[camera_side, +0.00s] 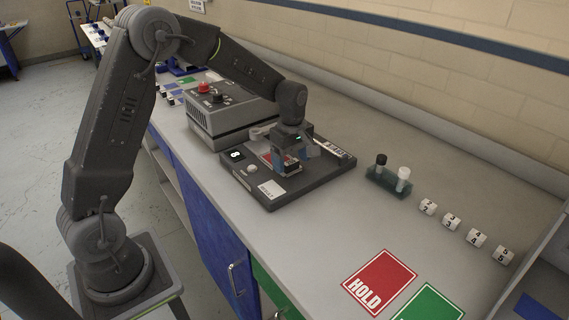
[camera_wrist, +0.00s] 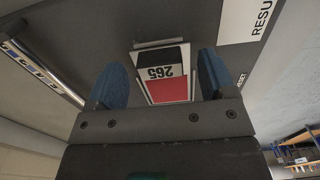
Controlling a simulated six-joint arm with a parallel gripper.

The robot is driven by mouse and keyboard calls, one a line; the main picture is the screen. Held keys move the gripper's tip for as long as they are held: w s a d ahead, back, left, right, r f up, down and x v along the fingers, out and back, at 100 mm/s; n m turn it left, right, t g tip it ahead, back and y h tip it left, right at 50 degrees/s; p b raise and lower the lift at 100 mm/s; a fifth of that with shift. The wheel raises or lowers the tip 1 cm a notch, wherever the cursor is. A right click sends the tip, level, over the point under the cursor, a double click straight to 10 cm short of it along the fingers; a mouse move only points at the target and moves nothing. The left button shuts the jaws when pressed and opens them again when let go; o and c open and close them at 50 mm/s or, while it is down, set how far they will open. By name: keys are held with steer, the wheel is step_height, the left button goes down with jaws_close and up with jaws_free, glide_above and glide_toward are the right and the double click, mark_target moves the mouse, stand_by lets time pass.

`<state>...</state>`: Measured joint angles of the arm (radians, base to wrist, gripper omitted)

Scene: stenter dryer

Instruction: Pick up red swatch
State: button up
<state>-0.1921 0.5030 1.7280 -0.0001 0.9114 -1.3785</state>
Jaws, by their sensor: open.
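The red swatch (camera_wrist: 168,91) lies on the dark grey test device in the wrist view, beside a white label reading 265 and a black strip. My gripper (camera_wrist: 162,70) is open, with one blue finger on each side of the swatch and label. Both fingers look apart from the swatch, but their height above it is hard to tell. In the side view my gripper (camera_side: 287,160) is low over the device, and a bit of red (camera_side: 266,158) shows beside its fingers. The gripper hides most of the swatch there.
The device (camera_side: 315,183) carries a RESULT label (camera_side: 271,189). A grey machine (camera_side: 222,117) with a red button stands behind it. A vial rack (camera_side: 386,180) and several numbered white blocks stand to the right. A red HOLD mat (camera_side: 379,283) lies near the front, beside a green mat (camera_side: 430,304).

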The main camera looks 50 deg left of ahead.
steer(key=shift+f, duration=0.6)
steer(key=c, duration=1)
